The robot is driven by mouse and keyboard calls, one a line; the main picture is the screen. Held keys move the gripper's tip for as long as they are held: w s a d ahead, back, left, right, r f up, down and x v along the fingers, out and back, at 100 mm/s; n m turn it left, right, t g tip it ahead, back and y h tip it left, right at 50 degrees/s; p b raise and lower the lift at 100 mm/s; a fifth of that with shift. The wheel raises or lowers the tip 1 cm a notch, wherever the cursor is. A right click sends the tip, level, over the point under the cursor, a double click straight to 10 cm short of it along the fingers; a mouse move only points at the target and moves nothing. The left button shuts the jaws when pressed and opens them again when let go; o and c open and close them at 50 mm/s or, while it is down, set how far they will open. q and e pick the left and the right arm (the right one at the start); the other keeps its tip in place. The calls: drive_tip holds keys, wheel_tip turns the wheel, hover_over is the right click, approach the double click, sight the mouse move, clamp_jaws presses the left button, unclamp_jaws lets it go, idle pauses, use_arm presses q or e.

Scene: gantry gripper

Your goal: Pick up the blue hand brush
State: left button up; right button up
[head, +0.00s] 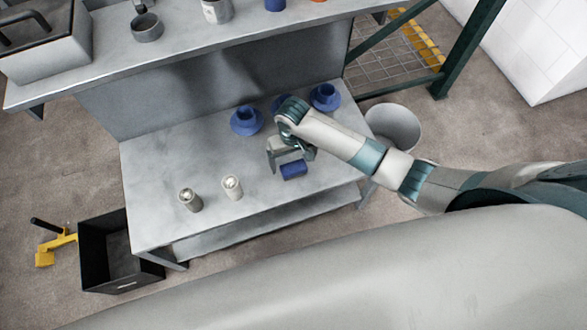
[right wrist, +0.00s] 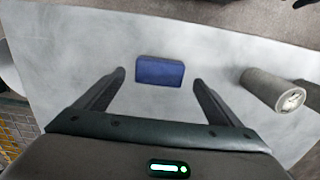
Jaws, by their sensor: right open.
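The blue hand brush (head: 294,169) lies on the grey table, near the middle of the tabletop. In the right wrist view the brush (right wrist: 160,71) is a small blue block just beyond and between the two fingertips. My right gripper (head: 285,163) is open and empty, beside the brush on its left and behind it in the head view. The right wrist view shows the fingers (right wrist: 159,77) spread apart, with the brush not touching either. My left gripper is not in view.
Blue cup-like objects (head: 246,120) (head: 324,97) stand toward the table's back. A raised shelf (head: 180,50) runs behind. A black bin (head: 110,260) and a grey bin (head: 393,128) flank the table (head: 165,165).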

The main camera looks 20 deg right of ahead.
sight(294, 167)
wheel_tip(294, 167, down, 4)
drive_tip(key=shift+s+d+f, duration=0.1)
drive_tip(key=shift+s, duration=0.05)
drive_tip(key=shift+f, duration=0.2)
drive_tip(key=shift+c, duration=0.3)
drive_tip(key=c, duration=1.1)
